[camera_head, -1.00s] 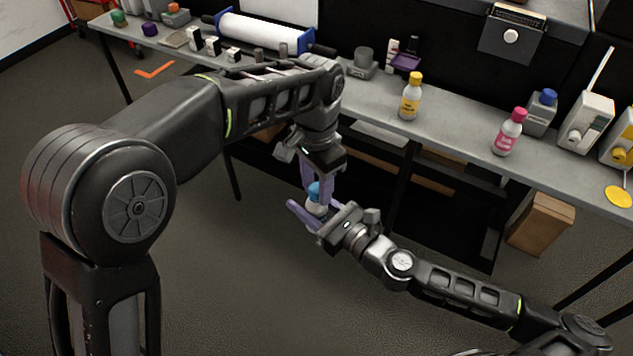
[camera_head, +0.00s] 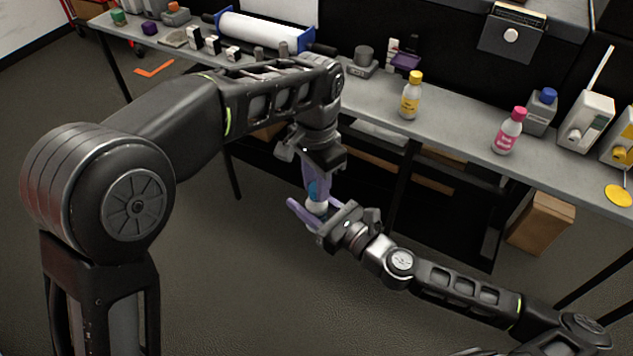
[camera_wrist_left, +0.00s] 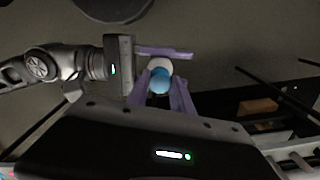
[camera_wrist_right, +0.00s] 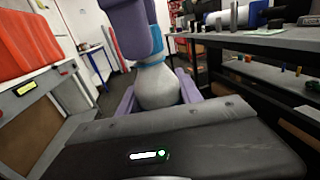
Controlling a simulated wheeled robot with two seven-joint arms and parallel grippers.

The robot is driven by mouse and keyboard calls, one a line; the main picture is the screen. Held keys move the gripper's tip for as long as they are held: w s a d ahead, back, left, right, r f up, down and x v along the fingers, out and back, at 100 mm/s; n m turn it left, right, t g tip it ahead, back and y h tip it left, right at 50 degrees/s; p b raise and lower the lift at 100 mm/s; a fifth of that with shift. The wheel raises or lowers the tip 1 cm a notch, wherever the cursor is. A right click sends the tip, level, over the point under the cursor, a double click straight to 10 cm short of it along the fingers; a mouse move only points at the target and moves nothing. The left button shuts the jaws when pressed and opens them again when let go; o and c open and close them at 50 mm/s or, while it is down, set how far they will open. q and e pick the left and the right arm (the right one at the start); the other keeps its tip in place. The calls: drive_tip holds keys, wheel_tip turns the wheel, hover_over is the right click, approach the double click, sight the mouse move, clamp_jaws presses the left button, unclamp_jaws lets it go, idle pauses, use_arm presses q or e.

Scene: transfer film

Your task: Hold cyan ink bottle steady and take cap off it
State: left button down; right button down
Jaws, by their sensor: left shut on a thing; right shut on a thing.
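The cyan ink bottle shows its white body (camera_head: 317,207) below my left gripper (camera_head: 317,185) in the head view. Its blue cap (camera_wrist_left: 160,82) shows between the left fingers in the left wrist view. My left gripper comes down from above and is shut on the cap. My right gripper (camera_wrist_right: 157,96) is shut on the bottle's white body (camera_wrist_right: 157,86), one finger on each side. The bottle is held in the air, cap upward. In the right wrist view a blue band shows right above the body; the left fingers hide most of the cap.
A yellow-capped bottle (camera_head: 411,96) and a pink-capped bottle (camera_head: 508,132) stand on the grey bench (camera_head: 450,122) beyond my arms. A white roll (camera_head: 262,31) lies at the bench's back left. A cardboard box (camera_head: 541,222) stands on the floor. The floor below the grippers is clear.

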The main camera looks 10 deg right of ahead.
use_arm(q)
drive_tip(key=shift+r, duration=0.2)
idle(0.6)
drive_tip(key=shift+r, duration=0.9)
drive_tip(key=shift+r, duration=2.05)
